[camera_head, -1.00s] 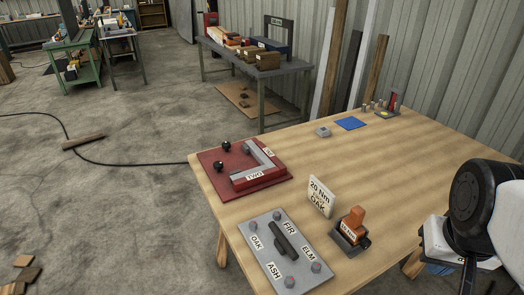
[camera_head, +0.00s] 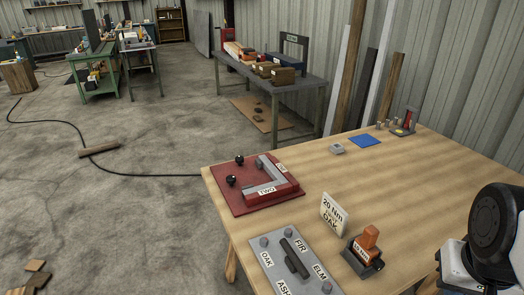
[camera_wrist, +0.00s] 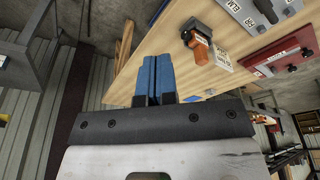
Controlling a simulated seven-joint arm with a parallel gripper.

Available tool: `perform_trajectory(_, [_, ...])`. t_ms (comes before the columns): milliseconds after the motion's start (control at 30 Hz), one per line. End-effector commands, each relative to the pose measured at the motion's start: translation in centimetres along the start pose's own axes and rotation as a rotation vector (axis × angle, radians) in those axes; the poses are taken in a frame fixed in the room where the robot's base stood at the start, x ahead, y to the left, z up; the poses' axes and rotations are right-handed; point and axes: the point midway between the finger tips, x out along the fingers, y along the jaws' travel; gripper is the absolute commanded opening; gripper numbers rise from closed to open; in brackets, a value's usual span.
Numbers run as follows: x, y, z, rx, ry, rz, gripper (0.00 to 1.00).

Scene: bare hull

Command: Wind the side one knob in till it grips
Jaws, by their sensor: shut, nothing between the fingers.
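The red fixture (camera_head: 225,199) lies at the table's left edge in the head view, with an L-shaped grey piece (camera_head: 289,190) on it. Two black knobs stand on its left side: a far knob (camera_head: 239,160) and a near knob (camera_head: 231,181). The front label reads TWO; the label on the right arm is too small to read surely. The fixture also shows upside down in the wrist view (camera_wrist: 262,56). My gripper (camera_wrist: 157,58) has blue fingers, shut and empty, well apart from the fixture. The fingers are out of the head view.
A grey plate (camera_head: 272,266) with labelled bolts, an orange tool in a stand (camera_head: 369,238) and a 20 Nm OAK card (camera_head: 333,213) are near the fixture. A blue mat (camera_head: 365,140) and small grey block (camera_head: 337,148) lie farther back. The table's middle right is clear.

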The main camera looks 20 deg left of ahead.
Motion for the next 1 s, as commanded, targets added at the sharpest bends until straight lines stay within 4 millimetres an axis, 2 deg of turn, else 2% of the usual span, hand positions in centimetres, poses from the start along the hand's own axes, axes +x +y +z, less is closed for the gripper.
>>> perform_trajectory(133, [0.0, 0.0, 0.0, 0.000, 0.000, 0.000, 0.00])
perform_trajectory(167, [0.0, 0.0, 0.0, 0.000, 0.000, 0.000, 0.03])
perform_trajectory(367, [-0.1, -0.1, -0.5, -0.005, 0.001, -0.002, 0.34])
perform_trajectory(600, [-0.6, -1.0, -3.5, -0.035, 0.005, -0.011, 0.68])
perform_trajectory(1000, [-1.2, -4.4, -12.6, -0.126, 0.020, -0.041, 0.68])
